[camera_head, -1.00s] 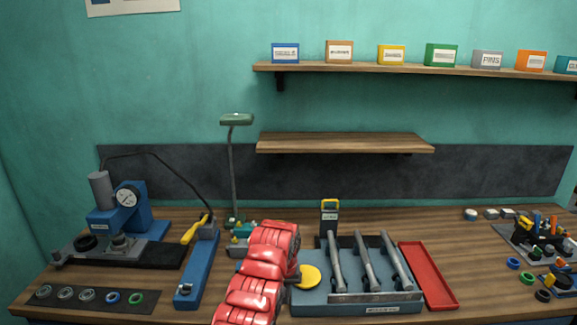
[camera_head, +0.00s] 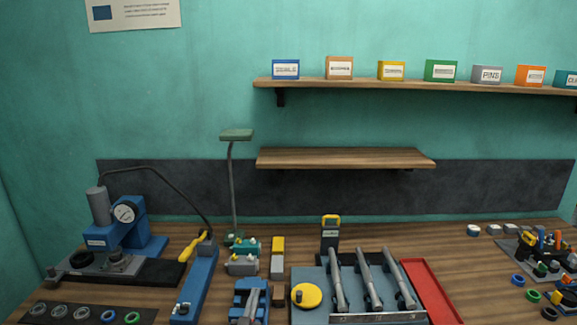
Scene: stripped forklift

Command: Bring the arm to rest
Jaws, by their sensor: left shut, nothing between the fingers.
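Neither of my arms nor a gripper can be made out in the head view. The bench (camera_head: 225,287) is in full view where the red arm was. A blue fixture with grey parts (camera_head: 250,300) stands at the bottom edge, partly cut off. To its right are a narrow yellow-and-grey block (camera_head: 278,257) and a yellow disc (camera_head: 306,295) on a blue-grey tray that holds several metal tools (camera_head: 370,278).
A blue press with a gauge (camera_head: 125,225) stands at the left. A green lamp (camera_head: 236,135) rises behind the bench. A red tray (camera_head: 430,292) lies right of the tools. Small coloured parts (camera_head: 540,250) fill the right end. Two shelves (camera_head: 345,157) hang on the wall.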

